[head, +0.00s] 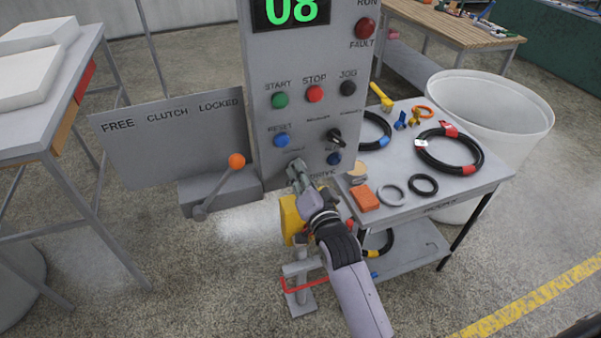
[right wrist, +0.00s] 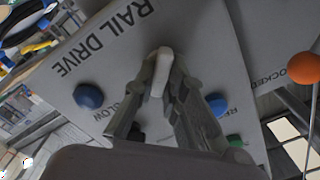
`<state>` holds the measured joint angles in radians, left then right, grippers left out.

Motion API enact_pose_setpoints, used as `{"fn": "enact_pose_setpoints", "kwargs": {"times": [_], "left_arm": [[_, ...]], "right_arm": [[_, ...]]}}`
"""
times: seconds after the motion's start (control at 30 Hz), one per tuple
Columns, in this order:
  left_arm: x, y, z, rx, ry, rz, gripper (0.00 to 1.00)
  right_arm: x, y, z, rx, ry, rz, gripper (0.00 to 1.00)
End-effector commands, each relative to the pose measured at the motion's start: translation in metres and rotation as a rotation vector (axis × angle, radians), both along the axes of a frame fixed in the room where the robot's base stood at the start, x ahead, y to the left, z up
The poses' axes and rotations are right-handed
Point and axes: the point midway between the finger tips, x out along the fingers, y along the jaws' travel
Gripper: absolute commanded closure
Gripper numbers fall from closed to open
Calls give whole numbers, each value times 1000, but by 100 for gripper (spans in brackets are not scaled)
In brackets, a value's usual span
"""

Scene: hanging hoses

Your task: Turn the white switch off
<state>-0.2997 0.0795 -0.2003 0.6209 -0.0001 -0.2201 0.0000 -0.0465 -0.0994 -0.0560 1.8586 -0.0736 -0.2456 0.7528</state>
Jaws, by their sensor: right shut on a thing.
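The white switch (right wrist: 160,72) is a small pale lever on the grey control panel (right wrist: 205,50), beside the words RAIL DRIVE in the right wrist view. My right gripper (right wrist: 160,88) is shut on it, with the fingertips on both sides of the lever. In the head view my right gripper (head: 294,168) reaches the lower part of the panel (head: 258,60) and hides the switch. Whether the switch is on or off cannot be told. My left gripper is not in view.
Blue RESET button (head: 280,140), black selector knob (head: 335,136) and another blue knob (head: 334,158) sit close to my gripper. An orange-tipped clutch lever (head: 236,161) stands left. A grey table (head: 462,186) with hoses and rings stands right.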

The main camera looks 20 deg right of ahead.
Motion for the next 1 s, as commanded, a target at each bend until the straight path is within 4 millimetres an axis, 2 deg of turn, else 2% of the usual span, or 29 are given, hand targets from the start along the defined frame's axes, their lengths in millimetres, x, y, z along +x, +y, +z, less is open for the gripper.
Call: {"fn": "enact_pose_setpoints", "kwargs": {"times": [0.57, 0.77, 1.0], "left_arm": [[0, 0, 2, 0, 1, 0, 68], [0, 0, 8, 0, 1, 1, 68], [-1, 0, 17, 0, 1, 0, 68]], "right_arm": [[0, 0, 1, -26, -1, 0, 100], [1, 0, 2, -120, -4, 0, 100], [1, 1, 3, -311, -11, 0, 100]]}}
